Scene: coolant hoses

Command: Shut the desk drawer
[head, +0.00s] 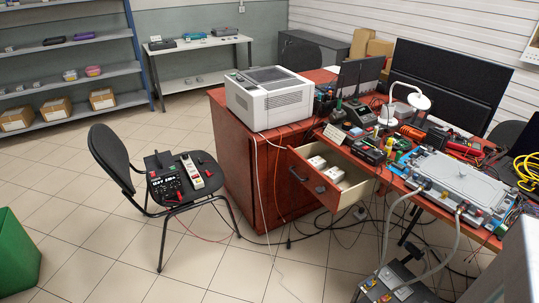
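The desk drawer (312,181) stands open below the top of the red-brown desk (232,146). Its wooden front, with dark fittings, faces the lower left, out over the floor. Its pale inside (352,190) shows several small white items. How far it is pulled out cannot be told exactly, but a large part of the inside is visible. My gripper is not in view.
A chair (110,160) holding devices stands left of the desk. A white printer (270,97) sits on the desk. Cables lie on the floor below the drawer. Grey hoses (386,235) run from a blue-grey unit to a box (395,283) on the floor. Tiles (210,265) at front left are clear.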

